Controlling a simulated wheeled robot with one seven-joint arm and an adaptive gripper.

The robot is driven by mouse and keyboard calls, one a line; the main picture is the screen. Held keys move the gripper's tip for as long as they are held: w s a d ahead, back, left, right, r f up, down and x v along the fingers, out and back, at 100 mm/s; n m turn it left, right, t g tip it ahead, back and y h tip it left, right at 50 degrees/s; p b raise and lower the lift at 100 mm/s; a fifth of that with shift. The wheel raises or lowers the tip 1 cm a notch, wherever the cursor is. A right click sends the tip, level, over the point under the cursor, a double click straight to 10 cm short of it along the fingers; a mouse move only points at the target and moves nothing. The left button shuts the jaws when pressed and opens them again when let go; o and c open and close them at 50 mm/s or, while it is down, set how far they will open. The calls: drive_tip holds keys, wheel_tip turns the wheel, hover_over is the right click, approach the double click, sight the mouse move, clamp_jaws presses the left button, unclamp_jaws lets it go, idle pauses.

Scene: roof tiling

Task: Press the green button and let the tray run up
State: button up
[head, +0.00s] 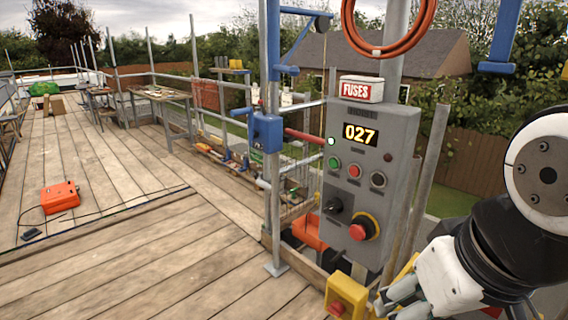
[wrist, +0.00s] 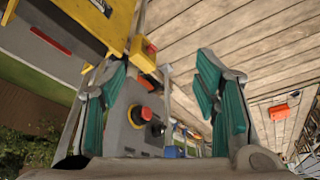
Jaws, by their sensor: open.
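The green button (head: 334,163) is on the upper left of a grey control box (head: 398,150), left of a red button (head: 354,171). A small green lamp glows above it. The display (head: 360,134) reads 027. My gripper (head: 396,296) is open and empty at the lower right, below and apart from the buttons. In the wrist view my gripper (wrist: 160,70) has its teal finger pads spread wide. That view shows the box's red mushroom knob (wrist: 146,113) between the fingers, while the green button cannot be made out. I cannot identify the tray for sure.
A yellow box with a red button (head: 342,298) stands low, near my gripper. A blue hoist post (head: 273,130) rises left of the control box. An orange case (head: 60,197) and cable lie on the plank deck, which is mostly clear at left.

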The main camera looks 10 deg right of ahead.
clamp_jaws()
idle(1.2)
